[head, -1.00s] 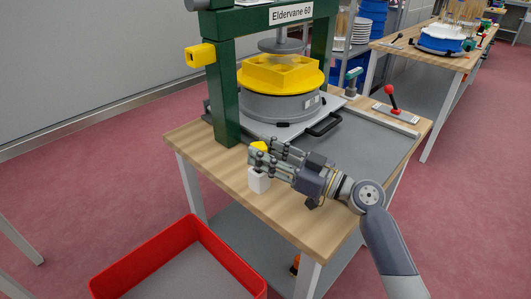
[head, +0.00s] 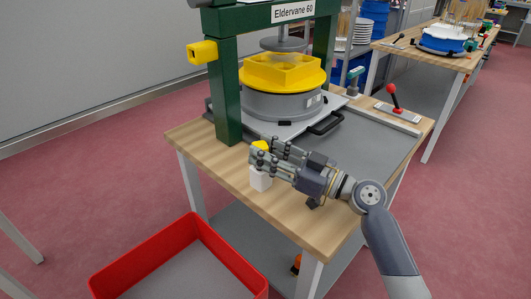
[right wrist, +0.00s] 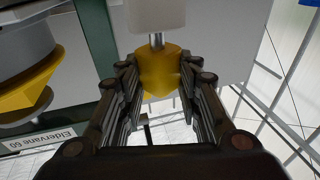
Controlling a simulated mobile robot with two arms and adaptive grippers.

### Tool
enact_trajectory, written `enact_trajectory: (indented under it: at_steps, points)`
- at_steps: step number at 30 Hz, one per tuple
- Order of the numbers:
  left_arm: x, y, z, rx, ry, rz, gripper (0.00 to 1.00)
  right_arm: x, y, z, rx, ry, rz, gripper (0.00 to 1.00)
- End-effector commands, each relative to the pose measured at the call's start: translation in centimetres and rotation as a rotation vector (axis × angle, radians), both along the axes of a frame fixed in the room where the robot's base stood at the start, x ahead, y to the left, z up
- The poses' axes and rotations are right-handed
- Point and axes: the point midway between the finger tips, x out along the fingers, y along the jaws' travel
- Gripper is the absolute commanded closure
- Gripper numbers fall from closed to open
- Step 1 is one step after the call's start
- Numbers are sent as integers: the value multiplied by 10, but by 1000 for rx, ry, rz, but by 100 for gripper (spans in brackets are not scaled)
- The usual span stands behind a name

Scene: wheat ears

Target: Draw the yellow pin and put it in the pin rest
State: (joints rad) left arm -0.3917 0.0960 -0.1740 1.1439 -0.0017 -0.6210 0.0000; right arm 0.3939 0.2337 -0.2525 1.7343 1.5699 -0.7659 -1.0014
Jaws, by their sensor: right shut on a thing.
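The yellow pin's head (head: 260,146) is between the fingers of my right gripper (head: 264,160), which is shut on it. In the right wrist view the yellow head (right wrist: 160,72) sits between the two rows of finger links, and a short length of metal shaft (right wrist: 156,40) shows. The shaft meets the white block of the pin rest (right wrist: 155,14); how deep it goes is hidden. In the head view the white pin rest (head: 261,180) stands on the wooden bench just below the fingers. My left gripper is not in view.
A green press frame (head: 226,100) stands on the bench (head: 230,180), with a yellow fitting (head: 202,52) on its left post. A yellow mould (head: 282,72) sits on a grey drum under the screw. A red bin (head: 150,252) is below. A red-knobbed lever (head: 395,98) is at right.

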Motion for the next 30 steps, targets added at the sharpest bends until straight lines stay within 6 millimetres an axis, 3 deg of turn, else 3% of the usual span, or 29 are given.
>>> enact_trajectory:
  at_steps: [1, 3, 30]
  points:
    - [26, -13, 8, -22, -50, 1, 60, -1, 2, -2, 1, 5, 5, 100]
    - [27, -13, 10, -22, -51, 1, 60, -1, 2, -2, 1, 6, 6, 100]
    - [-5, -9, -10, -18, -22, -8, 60, -2, 2, 22, 2, 3, 6, 100]
